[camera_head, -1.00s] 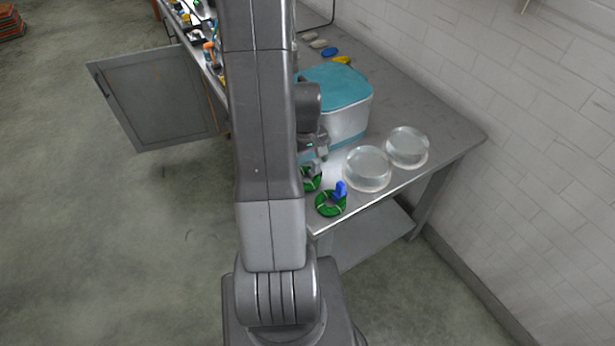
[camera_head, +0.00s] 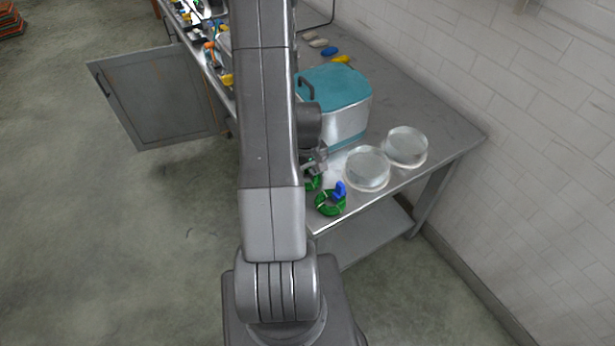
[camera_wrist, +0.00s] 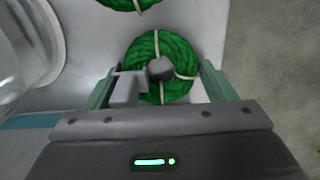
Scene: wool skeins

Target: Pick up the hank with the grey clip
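A green hank (camera_wrist: 172,45) with pale ties and a grey clip (camera_wrist: 127,90) lies on the grey table, in the middle of the wrist view. My gripper (camera_wrist: 158,72) is open, with one finger to each side of this hank and clip, and a gap shows on both sides. In the head view my gripper (camera_head: 316,160) is above the same hank (camera_head: 313,184), which my arm partly hides. A second green hank (camera_head: 327,206) with a blue clip (camera_head: 340,188) lies nearer the table's front corner. A green hank (camera_wrist: 128,3) is cut off at the wrist view's top.
Two clear round containers (camera_head: 367,170) (camera_head: 406,147) stand to the right of the hanks. A teal-lidded box (camera_head: 348,118) stands behind them. The table's front edge is close to the hanks. A white brick wall (camera_head: 530,90) bounds the right.

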